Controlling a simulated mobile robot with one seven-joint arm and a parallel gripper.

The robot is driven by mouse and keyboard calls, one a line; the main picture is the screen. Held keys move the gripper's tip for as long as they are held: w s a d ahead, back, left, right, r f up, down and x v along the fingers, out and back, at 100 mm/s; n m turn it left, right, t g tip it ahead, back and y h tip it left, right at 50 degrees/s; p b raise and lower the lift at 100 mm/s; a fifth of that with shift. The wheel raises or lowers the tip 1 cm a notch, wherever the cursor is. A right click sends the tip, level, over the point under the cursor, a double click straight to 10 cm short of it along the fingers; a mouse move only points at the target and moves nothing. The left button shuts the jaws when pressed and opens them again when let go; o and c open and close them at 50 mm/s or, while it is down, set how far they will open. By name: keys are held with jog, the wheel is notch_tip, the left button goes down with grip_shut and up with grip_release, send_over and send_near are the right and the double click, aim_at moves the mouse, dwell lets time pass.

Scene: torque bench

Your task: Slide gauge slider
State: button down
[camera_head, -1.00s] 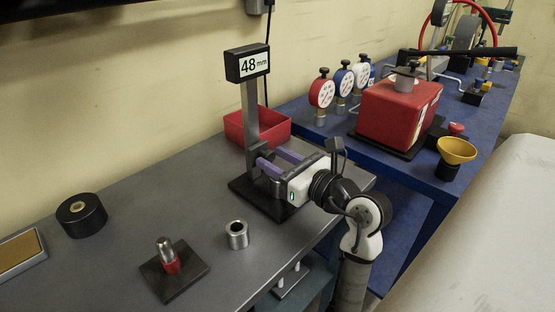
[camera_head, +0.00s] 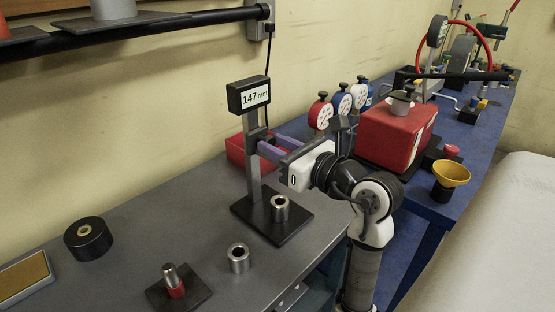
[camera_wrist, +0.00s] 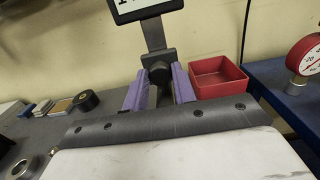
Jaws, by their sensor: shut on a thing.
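The height gauge has a grey upright post (camera_head: 252,178) on a dark square base (camera_head: 272,223), with a black display (camera_head: 248,95) on top that reads 147 mm. The dark gauge slider (camera_head: 257,134) sits high on the post, a little below the display. My gripper (camera_head: 266,143), with purple fingers, is shut on the slider from the right. In the wrist view the dark slider (camera_wrist: 158,72) shows between the two purple fingers. A metal ring-topped cylinder (camera_head: 280,208) stands on the base below the slider, apart from my gripper.
A red bin (camera_head: 238,150) stands behind the gauge. On the grey bench are a loose metal sleeve (camera_head: 238,258), a pin on a dark plate (camera_head: 174,281) and a black roller (camera_head: 88,239). Dial gauges (camera_head: 320,112) and a red block (camera_head: 392,138) stand on the blue bench.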

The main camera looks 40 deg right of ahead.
jog(key=shift+r, duration=0.2)
jog(key=c, duration=1.1)
grip_release()
jog(key=shift+c, duration=0.2)
jog(key=s+d+b, duration=0.1)
jog(key=s+b, duration=0.2)
jog(key=s, duration=1)
jog(key=shift+s+b, duration=0.3)
jog(key=shift+s, duration=0.1)
